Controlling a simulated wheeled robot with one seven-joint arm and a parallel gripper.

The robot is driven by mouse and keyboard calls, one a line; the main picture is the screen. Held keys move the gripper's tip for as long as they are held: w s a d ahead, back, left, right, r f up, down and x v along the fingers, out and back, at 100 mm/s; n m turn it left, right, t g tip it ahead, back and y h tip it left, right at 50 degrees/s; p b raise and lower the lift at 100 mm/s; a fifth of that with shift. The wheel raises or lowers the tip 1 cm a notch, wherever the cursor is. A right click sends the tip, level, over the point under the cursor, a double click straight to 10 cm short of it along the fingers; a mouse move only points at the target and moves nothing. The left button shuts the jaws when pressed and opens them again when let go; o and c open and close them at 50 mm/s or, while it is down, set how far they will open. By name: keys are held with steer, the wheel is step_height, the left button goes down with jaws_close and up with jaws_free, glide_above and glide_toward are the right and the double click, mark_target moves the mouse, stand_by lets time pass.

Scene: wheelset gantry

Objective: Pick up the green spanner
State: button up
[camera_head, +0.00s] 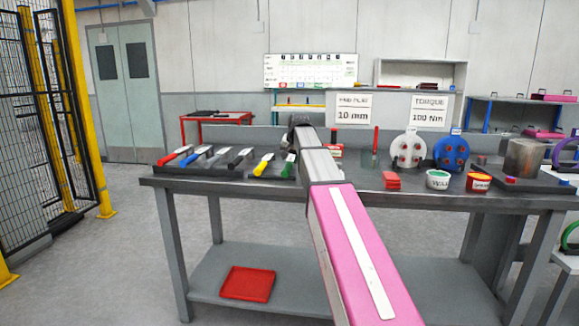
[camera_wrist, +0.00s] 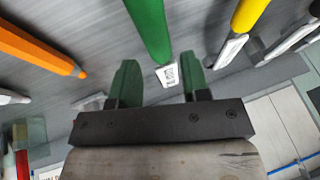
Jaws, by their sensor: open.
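The label end lies between the fingertips in the picture; I cannot tell the height gap. In the head view my gripper is mostly hidden by the arm.
A yellow-handled spanner (camera_head: 264,164) lies just left of the green one, with black, blue and red ones further left. An orange bar (camera_wrist: 40,50) shows at the left of the wrist view.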

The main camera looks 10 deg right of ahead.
mark_target(289, 164)
steer(key=x, duration=0.4)
steer(key=shift+f, duration=0.45)
steer(key=c, duration=0.8)
steer(key=shift+r, duration=0.15)
